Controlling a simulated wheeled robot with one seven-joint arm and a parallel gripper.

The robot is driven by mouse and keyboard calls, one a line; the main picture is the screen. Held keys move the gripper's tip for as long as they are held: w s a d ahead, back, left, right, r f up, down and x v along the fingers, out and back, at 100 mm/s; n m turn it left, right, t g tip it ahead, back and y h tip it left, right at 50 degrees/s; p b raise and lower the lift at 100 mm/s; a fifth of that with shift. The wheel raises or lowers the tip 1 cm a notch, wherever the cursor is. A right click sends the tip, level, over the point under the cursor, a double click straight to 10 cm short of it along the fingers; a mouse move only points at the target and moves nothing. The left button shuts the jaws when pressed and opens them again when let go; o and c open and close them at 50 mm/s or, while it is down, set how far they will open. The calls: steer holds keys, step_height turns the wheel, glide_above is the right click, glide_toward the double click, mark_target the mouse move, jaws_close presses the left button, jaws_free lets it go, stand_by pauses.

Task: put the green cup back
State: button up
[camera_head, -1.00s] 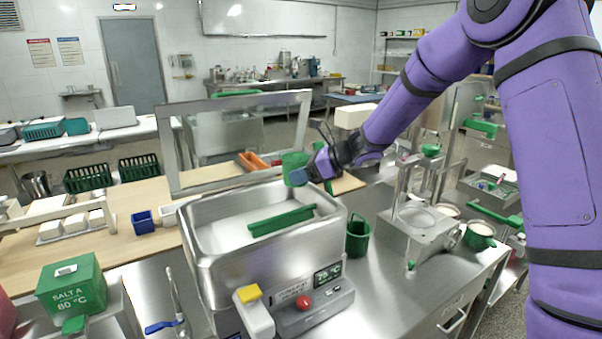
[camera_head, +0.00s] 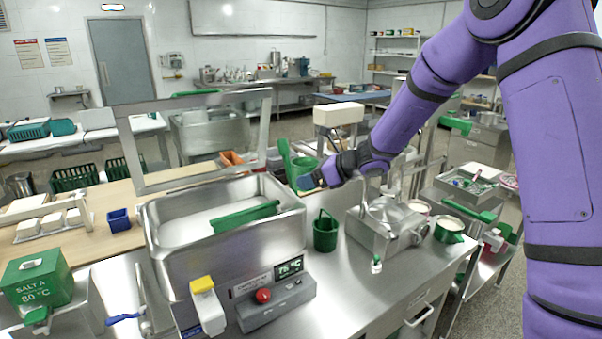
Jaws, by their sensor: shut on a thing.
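My gripper (camera_head: 312,180) is shut on the green cup (camera_head: 304,168). It holds the cup in the air, beyond the right rim of the steel bath (camera_head: 222,252) and left of the steel machine with a round dish (camera_head: 385,228). The gripper's fingers partly hide the cup's lower part. A green upright piece (camera_head: 284,160) shows beside the cup; I cannot tell whether it belongs to it. A second green vessel with a handle (camera_head: 325,234) stands on the counter right of the bath, below my gripper.
A green pot (camera_head: 449,229) stands right of the machine. A green salt box (camera_head: 38,282) and a blue box (camera_head: 119,219) are at the left. The front steel counter (camera_head: 375,285) has clear room.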

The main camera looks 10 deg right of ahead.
steer(key=d+f+m+t+h, duration=0.2)
steer(key=d+f+m+h, duration=0.1)
steer(key=d, duration=0.4)
steer(key=d+f+m+t+h, duration=0.3)
steer(key=d+f+m+h, duration=0.1)
steer(key=d, duration=0.4)
steer(key=shift+s+m, duration=0.45)
steer(key=shift+m, duration=0.15)
steer(key=shift+a, duration=0.1)
